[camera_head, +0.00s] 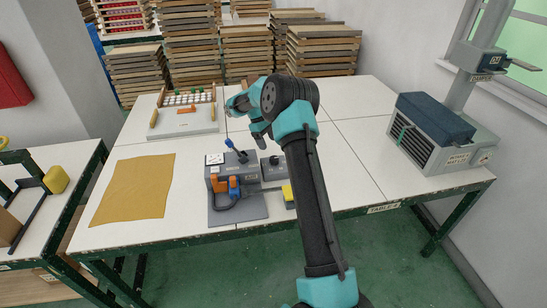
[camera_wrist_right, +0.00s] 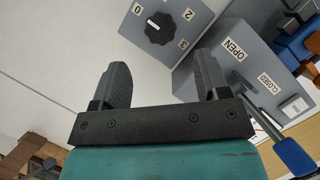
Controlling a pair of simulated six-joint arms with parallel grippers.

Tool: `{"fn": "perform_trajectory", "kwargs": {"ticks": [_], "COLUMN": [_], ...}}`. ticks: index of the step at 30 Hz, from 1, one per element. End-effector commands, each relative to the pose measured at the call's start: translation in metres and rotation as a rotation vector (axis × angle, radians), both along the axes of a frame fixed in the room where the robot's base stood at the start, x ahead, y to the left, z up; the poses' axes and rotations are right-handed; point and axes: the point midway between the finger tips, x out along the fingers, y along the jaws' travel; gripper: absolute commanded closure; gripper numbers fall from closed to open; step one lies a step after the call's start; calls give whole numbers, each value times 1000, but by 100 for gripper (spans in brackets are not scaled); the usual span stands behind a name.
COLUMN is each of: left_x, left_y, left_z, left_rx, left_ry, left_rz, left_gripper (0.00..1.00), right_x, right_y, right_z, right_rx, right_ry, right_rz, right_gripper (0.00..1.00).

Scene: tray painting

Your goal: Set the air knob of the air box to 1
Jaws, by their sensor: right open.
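The air box (camera_wrist_right: 133,31) is a grey box with a round black air knob (camera_wrist_right: 158,32) on its face. Labels 0, 2 and what looks like 3 show around the knob; I see no 1 label in the wrist view. The knob's white mark appears to point toward 0. In the head view the air box (camera_head: 274,179) is partly behind my right arm. My right gripper (camera_wrist_right: 162,82) is open and empty, its fingers apart from the knob. In the head view the right gripper (camera_head: 237,104) is over the table, behind the boxes. My left gripper is not in view.
A grey valve box (camera_wrist_right: 229,55) marked OPEN and CLOSED, with a blue-tipped lever (camera_head: 236,151), stands beside the air box. An orange cloth (camera_head: 134,188) lies at left, a tray (camera_head: 188,120) behind. A heater-like unit (camera_head: 440,135) stands at right. The table's centre back is clear.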

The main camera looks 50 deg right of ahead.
Motion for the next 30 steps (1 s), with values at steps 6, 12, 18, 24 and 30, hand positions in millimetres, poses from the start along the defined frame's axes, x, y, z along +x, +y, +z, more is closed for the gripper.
{"fn": "perform_trajectory", "kwargs": {"ticks": [6, 12, 18, 24, 30], "left_x": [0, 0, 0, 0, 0], "left_y": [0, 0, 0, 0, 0], "left_z": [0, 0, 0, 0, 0], "left_rx": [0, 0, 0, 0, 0], "left_ry": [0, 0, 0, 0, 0], "left_rz": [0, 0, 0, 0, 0], "left_gripper": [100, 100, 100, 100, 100], "right_x": [-15, -26, -30, -30, -30], "right_y": [-2, -4, -5, -5, -5], "right_z": [-36, -62, -74, -74, -74], "right_rx": [2, 1, 1, 0, 0], "right_ry": [3, 1, -1, -1, -1], "right_rz": [-1, 0, 0, 0, 0], "right_gripper": [31, 31, 31, 31, 44]}}
